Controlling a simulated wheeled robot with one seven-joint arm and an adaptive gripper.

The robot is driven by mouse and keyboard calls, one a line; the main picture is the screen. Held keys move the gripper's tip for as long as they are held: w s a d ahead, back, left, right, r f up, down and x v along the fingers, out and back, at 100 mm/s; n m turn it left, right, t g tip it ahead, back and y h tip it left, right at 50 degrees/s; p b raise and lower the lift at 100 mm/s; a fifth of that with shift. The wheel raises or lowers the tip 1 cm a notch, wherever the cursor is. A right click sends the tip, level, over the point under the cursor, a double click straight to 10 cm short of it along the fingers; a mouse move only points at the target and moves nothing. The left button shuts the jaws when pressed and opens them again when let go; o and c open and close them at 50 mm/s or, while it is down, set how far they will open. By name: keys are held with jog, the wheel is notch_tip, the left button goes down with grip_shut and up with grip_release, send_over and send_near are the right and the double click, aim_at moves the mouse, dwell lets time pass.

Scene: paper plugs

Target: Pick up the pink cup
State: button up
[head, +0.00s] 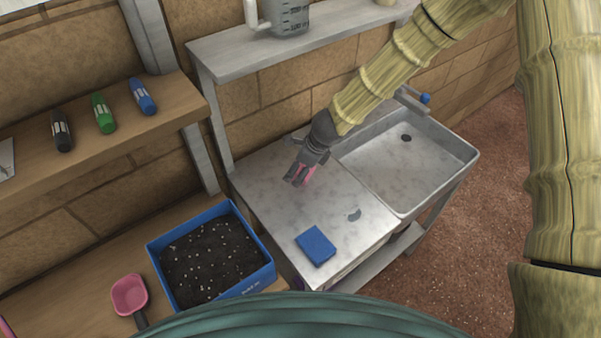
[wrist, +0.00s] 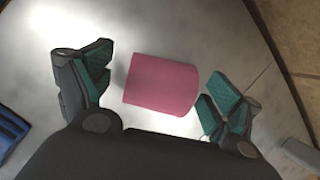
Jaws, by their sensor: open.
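The pink cup (wrist: 161,84) lies between the two open fingers of my gripper (wrist: 155,90) in the wrist view, over the grey metal counter. A gap shows on the left between cup and finger; the right finger is close to the cup's other end. In the head view my gripper (head: 299,176) points down at the counter beside the sink, and only a bit of the pink cup (head: 309,174) shows behind the fingers. The rest of the cup is hidden there.
A blue sponge-like block (head: 316,246) lies on the counter (head: 268,205) in front of my gripper. The sink basin (head: 405,165) is to the right. A shelf (head: 275,48) with a measuring jug (head: 288,15) is behind. A blue soil tray (head: 262,275) stands left.

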jog(key=shift+w+f, duration=0.25)
jog(key=shift+w, duration=0.05)
jog(key=shift+s+d+r, duration=0.1)
jog(key=shift+s+r, duration=0.15)
jog(key=shift+s, duration=0.05)
jog(key=c, duration=0.7)
jog(key=shift+f, duration=0.1)
jog(key=c, duration=0.5)
